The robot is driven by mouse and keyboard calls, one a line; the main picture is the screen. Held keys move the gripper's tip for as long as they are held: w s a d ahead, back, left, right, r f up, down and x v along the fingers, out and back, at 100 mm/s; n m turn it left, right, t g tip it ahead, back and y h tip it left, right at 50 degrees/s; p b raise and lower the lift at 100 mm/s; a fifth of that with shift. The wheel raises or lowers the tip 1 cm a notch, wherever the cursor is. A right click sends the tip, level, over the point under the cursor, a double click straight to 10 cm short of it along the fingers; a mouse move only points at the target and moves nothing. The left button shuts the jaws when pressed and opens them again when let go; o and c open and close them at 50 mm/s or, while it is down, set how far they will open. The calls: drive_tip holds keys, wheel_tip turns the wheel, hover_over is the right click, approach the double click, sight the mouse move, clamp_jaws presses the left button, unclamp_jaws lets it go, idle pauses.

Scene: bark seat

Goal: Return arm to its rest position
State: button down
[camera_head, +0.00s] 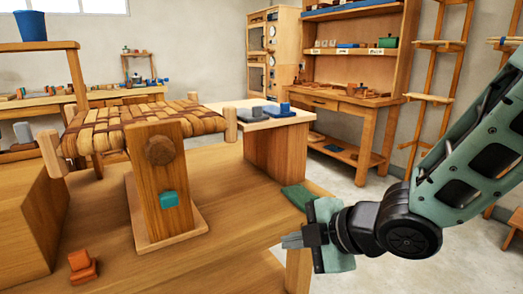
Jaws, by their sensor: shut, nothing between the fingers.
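My gripper (292,240) is at the lower right, shut and empty, at the right edge of the wooden workbench (225,265). My green arm comes in from the right side of the picture and ends in a black wrist joint. The gripper points left, and nothing is held in its fingers. I cannot tell its exact height above the bench top.
Orange blocks (82,267) lie at the front left. A green cloth (298,196) lies near my gripper. Open floor (345,190) lies behind.

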drive_tip(key=s+d+m+g+h, duration=0.3)
drive_tip(key=s+d+m+h, duration=0.1)
drive_tip(key=s+m, duration=0.4)
drive_tip(key=s+d+m+g+h, duration=0.4)
drive_tip(key=s+m, duration=0.2)
drive_tip(key=s, duration=0.5)
wheel_tip(320, 180, up, 20)
drive_tip(key=p, duration=2.1)
drive_tip(key=shift+w+r, duration=0.2)
drive_tip(key=shift+w, duration=0.15)
